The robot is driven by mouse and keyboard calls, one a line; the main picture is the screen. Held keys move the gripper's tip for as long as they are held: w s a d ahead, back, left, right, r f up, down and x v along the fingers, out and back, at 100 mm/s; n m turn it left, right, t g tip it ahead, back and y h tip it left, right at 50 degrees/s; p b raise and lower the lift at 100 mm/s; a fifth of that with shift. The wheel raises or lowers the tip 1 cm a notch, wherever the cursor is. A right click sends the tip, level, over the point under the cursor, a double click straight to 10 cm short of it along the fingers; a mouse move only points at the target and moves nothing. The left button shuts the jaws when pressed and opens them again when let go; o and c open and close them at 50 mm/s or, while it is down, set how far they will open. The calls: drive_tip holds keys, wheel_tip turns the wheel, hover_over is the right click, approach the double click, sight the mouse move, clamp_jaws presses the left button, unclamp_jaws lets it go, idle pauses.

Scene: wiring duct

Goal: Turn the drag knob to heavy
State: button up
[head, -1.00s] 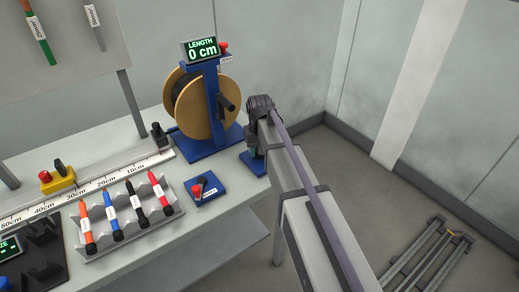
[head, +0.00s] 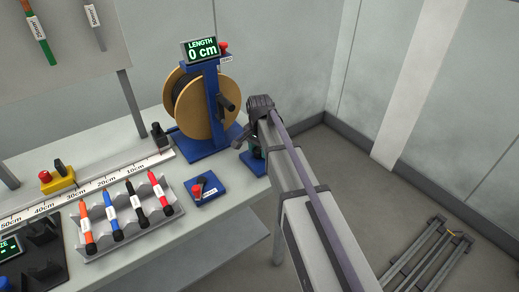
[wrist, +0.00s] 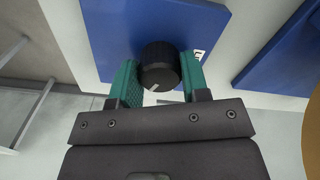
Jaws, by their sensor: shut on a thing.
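The drag knob (wrist: 160,65) is a black ribbed knob with a white pointer line, on a blue plate (wrist: 106,22) in the wrist view. My gripper (wrist: 160,75) has a green-padded finger on each side of the knob and is shut on it. The pointer line faces toward the gripper body, slightly left. A white label beside the knob is mostly hidden by the right finger. In the head view the blue plate (head: 252,164) shows at the table's right end, and my arm largely hides the knob.
The cable reel (head: 200,105) on its blue stand is just left of my arm, under a display (head: 202,50) reading LENGTH 0 cm.

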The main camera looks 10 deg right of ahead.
sight(259, 149)
drive_tip(key=shift+m, duration=0.6)
drive_tip(key=o, duration=0.9)
drive_tip(key=shift+o, duration=0.2)
wheel_tip(259, 149, up, 8)
drive_tip(key=p, duration=0.8)
drive_tip(key=shift+f, duration=0.2)
drive_tip(key=shift+f, duration=0.1)
